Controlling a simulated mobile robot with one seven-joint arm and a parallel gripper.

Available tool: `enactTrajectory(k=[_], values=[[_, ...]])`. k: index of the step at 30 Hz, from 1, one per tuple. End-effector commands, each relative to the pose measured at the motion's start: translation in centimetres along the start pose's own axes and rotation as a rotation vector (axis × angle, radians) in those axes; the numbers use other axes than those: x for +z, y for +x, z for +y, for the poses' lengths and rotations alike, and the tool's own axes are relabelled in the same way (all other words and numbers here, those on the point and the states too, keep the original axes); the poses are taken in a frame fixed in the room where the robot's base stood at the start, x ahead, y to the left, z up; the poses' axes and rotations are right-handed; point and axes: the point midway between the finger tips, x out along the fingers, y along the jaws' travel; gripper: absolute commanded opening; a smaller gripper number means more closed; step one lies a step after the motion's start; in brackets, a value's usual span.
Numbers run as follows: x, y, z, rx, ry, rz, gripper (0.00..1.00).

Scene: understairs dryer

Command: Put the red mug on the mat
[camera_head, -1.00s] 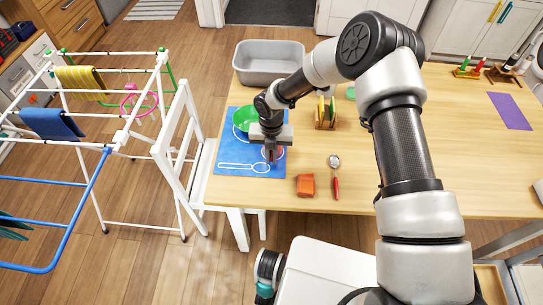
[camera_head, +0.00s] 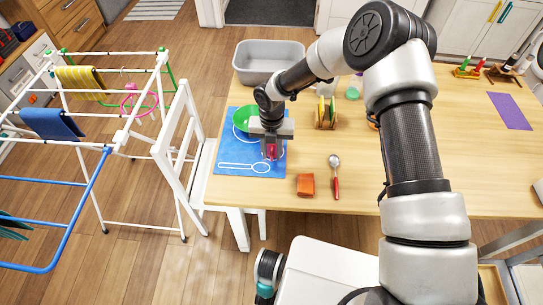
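The blue mat (camera_head: 228,155) with white outlines lies at the table's left front corner. My gripper (camera_head: 271,152) points down over the mat's right side. The red mug (camera_head: 271,150) shows between its fingers, partly hidden by them. The view is too small to tell whether the fingers press on the mug or whether its base touches the mat. A green round dish or bowl (camera_head: 241,118) is on the mat's back part, left of my gripper.
A grey basin (camera_head: 268,62) stands behind the mat. A rack with upright coloured pieces (camera_head: 326,113) is to the right. An orange-red cloth or sponge (camera_head: 305,185) and a red-handled spoon (camera_head: 336,178) lie at the front. A drying rack (camera_head: 120,135) stands left. The table's right middle is clear.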

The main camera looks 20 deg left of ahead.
Motion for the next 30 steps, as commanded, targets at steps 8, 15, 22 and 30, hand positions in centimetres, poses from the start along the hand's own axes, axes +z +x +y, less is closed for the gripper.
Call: enactTrajectory(k=[8,15,22,30], values=[[0.1,-6.2,0.0,0.001,-0.002,-0.003,0.26],[0.0,-9.0,0.1,0.001,-0.001,-0.001,0.26],[0.0,-9.4,0.0,0.0,-0.002,0.0,0.26],[0.1,-16.1,-5.1,-0.053,0.337,-0.077,0.26]])
